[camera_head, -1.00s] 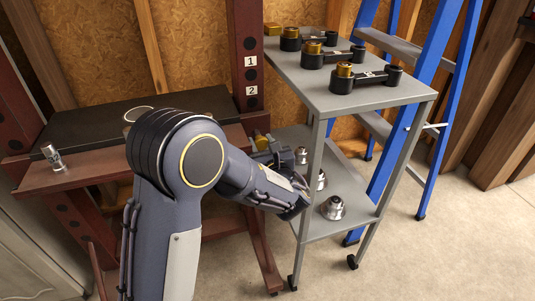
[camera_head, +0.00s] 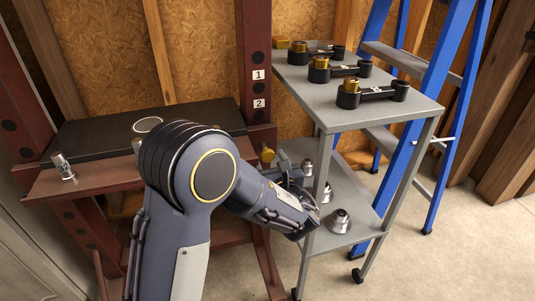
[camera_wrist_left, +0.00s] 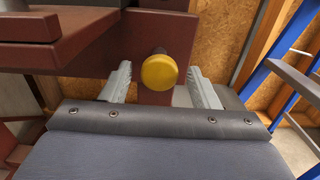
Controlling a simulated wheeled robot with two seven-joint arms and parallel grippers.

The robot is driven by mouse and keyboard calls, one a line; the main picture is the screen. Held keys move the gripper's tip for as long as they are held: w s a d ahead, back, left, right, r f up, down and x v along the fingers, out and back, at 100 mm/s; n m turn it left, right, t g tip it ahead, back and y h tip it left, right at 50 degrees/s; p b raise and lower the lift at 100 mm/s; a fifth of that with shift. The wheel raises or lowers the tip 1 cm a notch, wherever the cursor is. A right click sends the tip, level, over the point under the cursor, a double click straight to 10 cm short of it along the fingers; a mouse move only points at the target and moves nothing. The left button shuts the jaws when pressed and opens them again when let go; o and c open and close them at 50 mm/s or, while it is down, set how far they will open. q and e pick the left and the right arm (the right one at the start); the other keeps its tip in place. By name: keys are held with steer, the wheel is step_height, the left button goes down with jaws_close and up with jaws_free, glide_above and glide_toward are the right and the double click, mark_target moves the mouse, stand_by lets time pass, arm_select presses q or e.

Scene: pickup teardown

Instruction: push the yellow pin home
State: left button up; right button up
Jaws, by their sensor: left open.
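The yellow pin (camera_head: 266,154) sticks out of the dark red press frame (camera_head: 255,85), below the labels 1 and 2. In the left wrist view its round yellow head (camera_wrist_left: 159,72) faces me, with a short shaft going into the red post behind it. My left gripper (camera_head: 279,167) is open and empty in front of the post. Its two grey fingers stand to either side of the pin head in the left wrist view, with a clear gap on both sides. How deep the pin sits is hard to tell. My right gripper is not in view.
A grey two-shelf cart (camera_head: 330,112) stands close on the right, with several black arms on top and silver parts below. A blue ladder (camera_head: 435,115) is behind it. A silver cylinder (camera_head: 62,165) stands on the red ledge at left. Floor at lower right is clear.

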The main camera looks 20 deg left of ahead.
arm_select(q)
steer(key=p+v, duration=0.1)
steer(key=v, duration=0.4)
steer(key=shift+s+d, duration=0.1)
steer(key=shift+s, duration=0.1)
